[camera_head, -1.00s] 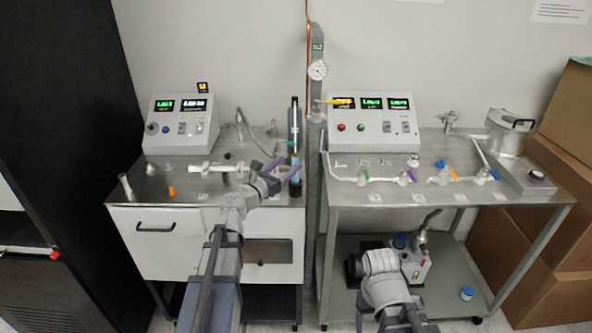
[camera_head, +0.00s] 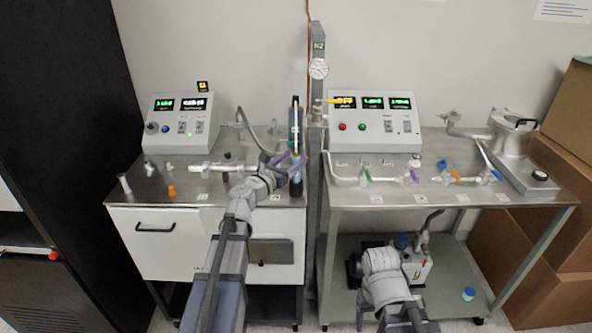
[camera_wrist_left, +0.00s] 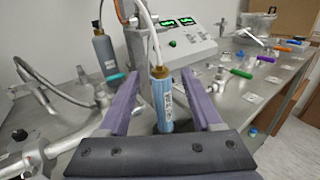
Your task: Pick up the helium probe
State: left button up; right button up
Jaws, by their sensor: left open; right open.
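A light-blue labelled cylinder with a white hose from its top, which I take for the helium probe (camera_wrist_left: 162,100), stands upright between my left gripper's fingers in the left wrist view. My left gripper (camera_head: 285,165) has two purple fingers, and in the left wrist view (camera_wrist_left: 160,100) they are open on either side of the cylinder with gaps visible. In the head view the probe (camera_head: 296,186) is at the right edge of the left cart, partly hidden by the fingers. My right arm shows low on the right, but its gripper is not visible.
The left cart (camera_head: 140,190) carries a control box (camera_head: 180,140), a metal tube fitting and small parts. A grey post with a gauge (camera_head: 318,69) stands between the carts. The right cart (camera_head: 340,195) holds another control box and valves, with a pump on its lower shelf.

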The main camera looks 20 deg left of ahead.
pick_arm(q)
jog(key=x, duration=0.4)
jog(key=shift+w+d+f, duration=0.2)
jog(key=shift+w+f, duration=0.05)
jog(key=shift+w, duration=0.1)
jog(key=shift+c, duration=0.2)
grip_shut()
